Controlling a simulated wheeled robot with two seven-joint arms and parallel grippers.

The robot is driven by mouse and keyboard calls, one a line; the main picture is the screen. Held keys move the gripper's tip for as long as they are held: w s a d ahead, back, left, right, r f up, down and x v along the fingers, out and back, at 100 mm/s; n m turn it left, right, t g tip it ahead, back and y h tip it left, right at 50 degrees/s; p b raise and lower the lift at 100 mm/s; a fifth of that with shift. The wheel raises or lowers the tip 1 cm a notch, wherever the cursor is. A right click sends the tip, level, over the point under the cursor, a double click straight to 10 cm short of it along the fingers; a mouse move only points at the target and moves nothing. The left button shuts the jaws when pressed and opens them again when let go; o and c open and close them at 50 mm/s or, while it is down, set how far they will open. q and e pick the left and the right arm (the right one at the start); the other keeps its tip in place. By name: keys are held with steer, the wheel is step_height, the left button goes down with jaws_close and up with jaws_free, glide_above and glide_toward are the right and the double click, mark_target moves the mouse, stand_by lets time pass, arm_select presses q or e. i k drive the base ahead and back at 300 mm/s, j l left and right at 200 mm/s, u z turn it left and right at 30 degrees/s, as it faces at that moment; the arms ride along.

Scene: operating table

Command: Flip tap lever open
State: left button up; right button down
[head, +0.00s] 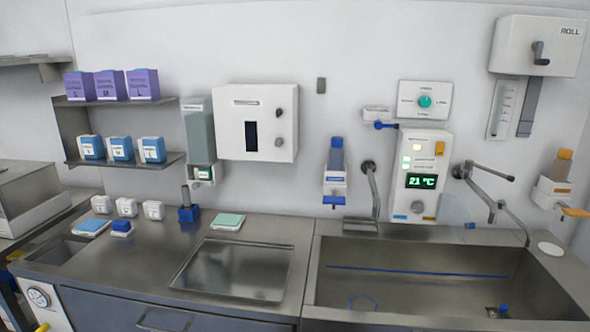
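A metal wall tap (372,190) stands at the left end of the sink, its pipe running down toward the sink's back edge. A second metal wall fitting (484,182) is to the right of the temperature panel, with long thin arms reaching right and down over the sink. No running water is visible. Neither of my grippers is in view.
The steel sink (330,250) fills the right front. A white panel (420,150) reads 21 °C. Bottle dispensers hang at the blue bottle (336,155) and orange-capped bottle (560,170). A recessed steel tray (232,268) and small boxes occupy the left counter.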

mark_target(470, 165)
steer(key=k+l, duration=0.1)
steer(key=l, duration=3)
